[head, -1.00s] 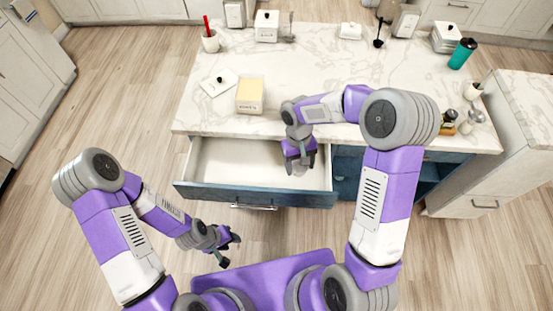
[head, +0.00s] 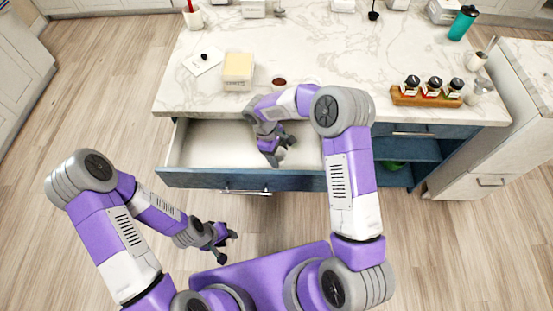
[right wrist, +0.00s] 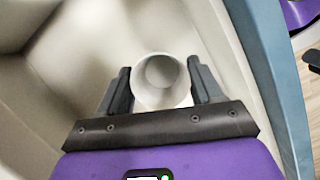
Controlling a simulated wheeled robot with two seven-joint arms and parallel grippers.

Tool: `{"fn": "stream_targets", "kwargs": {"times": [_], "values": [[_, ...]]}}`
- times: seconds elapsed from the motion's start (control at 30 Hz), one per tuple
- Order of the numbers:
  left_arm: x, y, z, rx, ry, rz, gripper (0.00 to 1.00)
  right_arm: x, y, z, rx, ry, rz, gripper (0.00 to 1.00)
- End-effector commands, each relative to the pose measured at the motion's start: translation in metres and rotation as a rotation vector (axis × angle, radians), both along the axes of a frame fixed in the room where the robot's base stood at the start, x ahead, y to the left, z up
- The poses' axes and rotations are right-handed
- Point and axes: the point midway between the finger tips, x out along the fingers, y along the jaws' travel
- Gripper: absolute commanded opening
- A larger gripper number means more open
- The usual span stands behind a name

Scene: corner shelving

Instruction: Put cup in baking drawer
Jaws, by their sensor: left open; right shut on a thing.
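The open drawer (head: 200,148) has a pale inside and a blue front, and sticks out under the marble counter. My right gripper (head: 283,151) is over the drawer's inside, towards its right part. In the right wrist view, a white round cup (right wrist: 162,82) sits between the two dark fingers, which are shut on it, with its opening facing the camera. Pale drawer walls surround it there; I cannot tell whether it touches the drawer bottom. In the head view the gripper mostly hides the cup. My left gripper (head: 229,247) is open and empty, in front of the cabinet.
On the counter (head: 340,60) stand a yellowish box (head: 238,72), a small dark-filled bowl (head: 279,83), a wooden rack of jars (head: 425,97) and a teal bottle (head: 462,23). An open blue shelf (head: 405,150) is right of the drawer. The drawer's left part is empty.

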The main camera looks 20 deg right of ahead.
Motion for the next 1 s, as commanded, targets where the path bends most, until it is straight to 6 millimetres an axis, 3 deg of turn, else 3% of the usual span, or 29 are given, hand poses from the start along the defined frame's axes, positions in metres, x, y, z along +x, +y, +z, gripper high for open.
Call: {"fn": "stream_targets", "kwargs": {"times": [0.23, 0.63, 0.67, 0.7, 0.8, 1.0], "values": [[0.0, 0.0, -0.011, 0.0, 0.0, 0.0, 0.43, 0.0, 0.0, -0.034, 0.001, 0.001, 0.0, 0.32], [0.0, 0.0, -0.014, 0.0, 0.0, 0.0, 0.43, 0.0, 0.0, -0.038, 0.001, -0.001, -0.001, 0.32], [0.0, 0.0, -0.013, 0.0, 0.0, 0.0, 0.43, 0.0, 0.0, -0.037, 0.001, -0.001, -0.001, 0.7], [0.0, 0.0, -0.013, 0.0, 0.0, 0.0, 0.43, 0.0, 0.0, -0.037, 0.0, -0.001, -0.002, 0.76], [0.0, 0.0, -0.013, 0.0, 0.0, 0.0, 0.43, 0.0, 0.0, -0.037, 0.0, -0.001, -0.002, 0.91], [0.0, 0.0, -0.013, 0.0, 0.0, 0.0, 0.43, 0.0, 0.0, -0.037, 0.0, -0.001, -0.002, 0.91]]}}
